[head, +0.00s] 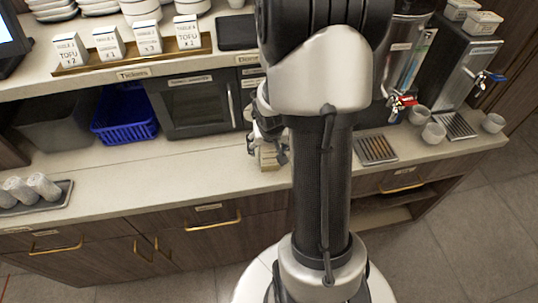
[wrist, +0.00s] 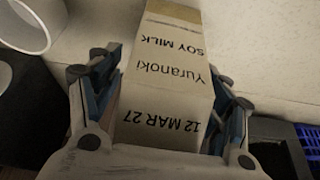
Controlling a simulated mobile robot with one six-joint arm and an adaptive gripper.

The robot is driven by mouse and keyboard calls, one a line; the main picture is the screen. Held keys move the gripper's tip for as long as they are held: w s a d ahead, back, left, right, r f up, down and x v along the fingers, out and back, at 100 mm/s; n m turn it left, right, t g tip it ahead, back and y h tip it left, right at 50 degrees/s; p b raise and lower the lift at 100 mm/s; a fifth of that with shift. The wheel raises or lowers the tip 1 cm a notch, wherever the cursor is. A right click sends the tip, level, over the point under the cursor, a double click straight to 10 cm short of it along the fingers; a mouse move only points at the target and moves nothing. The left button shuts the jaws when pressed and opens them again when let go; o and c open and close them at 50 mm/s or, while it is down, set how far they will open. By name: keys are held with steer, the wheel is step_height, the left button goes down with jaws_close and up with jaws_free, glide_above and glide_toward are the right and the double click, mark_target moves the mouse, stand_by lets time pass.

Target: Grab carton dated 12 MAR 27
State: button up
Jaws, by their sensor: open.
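A pale carton (wrist: 165,80) fills the middle of the wrist view. Its printing appears upside down and reads "Yuranoki", "SOY MILK" and "12 MAR 27", with a tan band at the far end. My gripper (wrist: 163,92) is open, with one finger on each side of the carton; whether the fingers touch it I cannot tell. In the head view, my gripper (head: 267,140) is at the counter just left of my arm. The carton (head: 268,158) shows there only as a small pale block, partly hidden by the gripper.
The counter (head: 190,165) is clear left of the gripper. Behind stand a dark appliance (head: 195,105) and a blue basket (head: 125,115). A drip tray (head: 376,149) and several cups lie right of my arm. A white cup-like item (wrist: 30,25) is near the gripper.

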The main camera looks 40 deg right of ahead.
steer(key=shift+r, duration=0.1)
steer(key=c, duration=1.6)
steer(key=shift+o, duration=0.2)
